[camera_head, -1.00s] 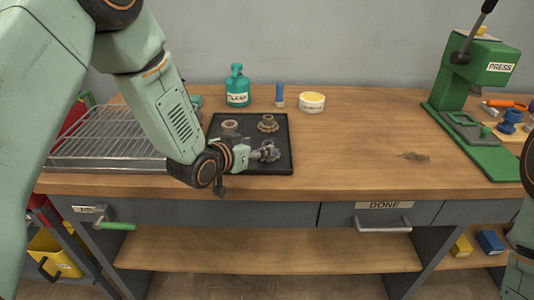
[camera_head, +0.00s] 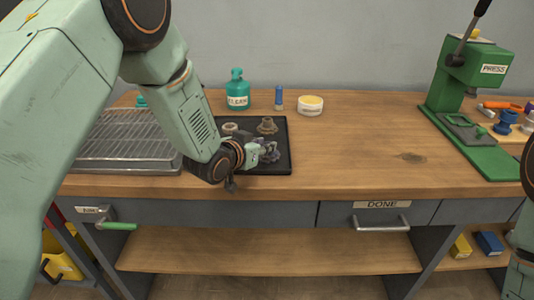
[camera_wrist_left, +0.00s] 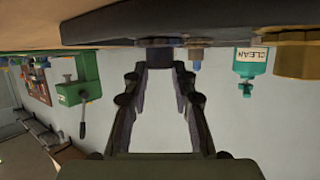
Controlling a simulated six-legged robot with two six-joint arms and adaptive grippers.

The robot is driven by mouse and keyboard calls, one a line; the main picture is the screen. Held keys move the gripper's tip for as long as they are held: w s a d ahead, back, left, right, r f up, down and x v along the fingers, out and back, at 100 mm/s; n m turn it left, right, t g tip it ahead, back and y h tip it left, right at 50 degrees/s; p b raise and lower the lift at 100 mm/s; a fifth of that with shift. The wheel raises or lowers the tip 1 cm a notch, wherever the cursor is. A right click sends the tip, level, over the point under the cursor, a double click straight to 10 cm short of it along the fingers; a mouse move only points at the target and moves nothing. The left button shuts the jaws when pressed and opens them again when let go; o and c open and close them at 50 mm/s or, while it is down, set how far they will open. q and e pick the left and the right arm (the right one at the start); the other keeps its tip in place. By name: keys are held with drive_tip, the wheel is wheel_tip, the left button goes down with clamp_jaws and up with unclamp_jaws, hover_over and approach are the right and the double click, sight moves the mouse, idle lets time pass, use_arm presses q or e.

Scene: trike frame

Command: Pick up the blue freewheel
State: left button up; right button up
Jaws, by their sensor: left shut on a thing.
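My left gripper (camera_head: 266,151) is low over the front part of the black tray (camera_head: 282,168). It is shut on a small dark bluish part, which I take to be the blue freewheel (camera_head: 275,156). The fingers cover much of it, and I cannot tell if it still touches the tray. In the left wrist view a dark blue-grey part (camera_wrist_left: 156,52) shows between the fingertips, below the dark surface at the top. My right gripper is not in view; only part of my right arm shows at the right edge.
A ring (camera_head: 230,128) and a brown toothed part (camera_head: 267,126) lie at the tray's back. Behind stand a teal CLEAN bottle (camera_head: 237,90), a blue-capped tube (camera_head: 279,98) and a round tub (camera_head: 311,106). A wire rack (camera_head: 125,143) is left; a green press (camera_head: 462,110) is right. The middle is clear.

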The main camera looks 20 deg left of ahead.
use_arm(q)
drive_tip(key=shift+w+a+f, duration=0.15)
drive_tip(key=shift+w+f, duration=0.05)
drive_tip(key=shift+f, duration=0.15)
drive_tip(key=shift+c, duration=1.4)
drive_tip(key=shift+s+d+r, duration=0.15)
drive_tip(key=shift+s+d, duration=0.05)
clamp_jaws()
drive_tip(key=shift+a, duration=0.1)
